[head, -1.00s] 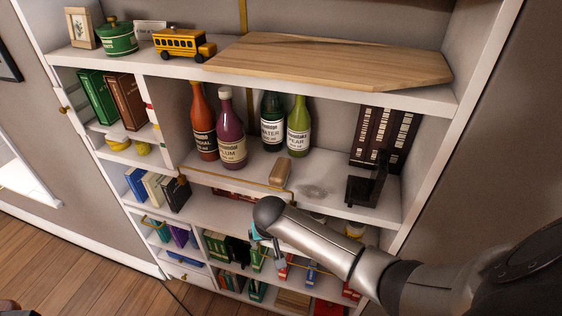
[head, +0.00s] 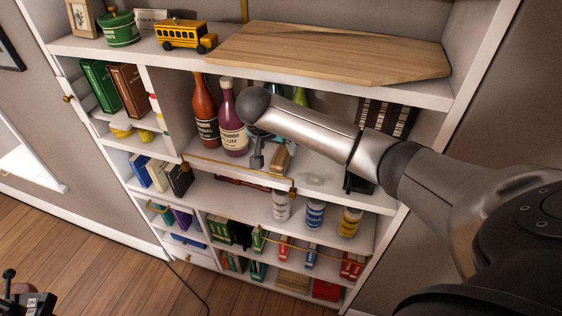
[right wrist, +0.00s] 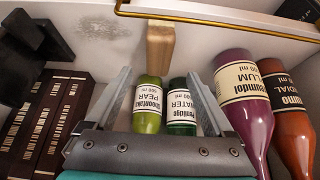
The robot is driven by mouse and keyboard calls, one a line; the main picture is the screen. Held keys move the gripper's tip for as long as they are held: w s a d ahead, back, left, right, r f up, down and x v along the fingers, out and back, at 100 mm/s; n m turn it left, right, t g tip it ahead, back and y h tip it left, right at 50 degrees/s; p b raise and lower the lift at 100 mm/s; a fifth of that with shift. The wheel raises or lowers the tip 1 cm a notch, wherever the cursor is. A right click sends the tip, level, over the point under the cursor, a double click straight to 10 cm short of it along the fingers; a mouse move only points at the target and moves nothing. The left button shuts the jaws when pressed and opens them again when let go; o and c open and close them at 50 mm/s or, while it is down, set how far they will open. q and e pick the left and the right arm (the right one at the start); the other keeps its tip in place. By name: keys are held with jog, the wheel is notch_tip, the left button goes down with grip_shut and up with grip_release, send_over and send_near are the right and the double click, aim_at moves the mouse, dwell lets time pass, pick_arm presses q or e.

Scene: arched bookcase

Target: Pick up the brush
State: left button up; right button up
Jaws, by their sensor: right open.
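The brush appears as a small light-wood block (head: 280,158) near the front edge of the bottle shelf, right of the bottles. Any bristles cannot be made out. The right wrist view shows the same block (right wrist: 160,48) beyond the fingertips, roughly centred between them. My right gripper (head: 257,160) is just left of the block in the head view, its fingers pointing down. In the right wrist view its two fingers (right wrist: 160,78) are spread apart with nothing held between them. My left gripper is not in view.
An orange bottle (head: 204,112) and a purple bottle (head: 233,128) stand left of the gripper. Green bottles (right wrist: 147,105) stand behind it. A brass rail (head: 225,168) runs along the shelf front. A wooden board (head: 330,52) lies on the shelf above. Dark books (right wrist: 60,125) stand at the other side.

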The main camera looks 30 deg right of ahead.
aim_at(281, 155)
jog(key=shift+b+x, duration=0.45)
jog(key=shift+x, duration=3.2)
jog(key=shift+s, duration=0.1)
grip_shut()
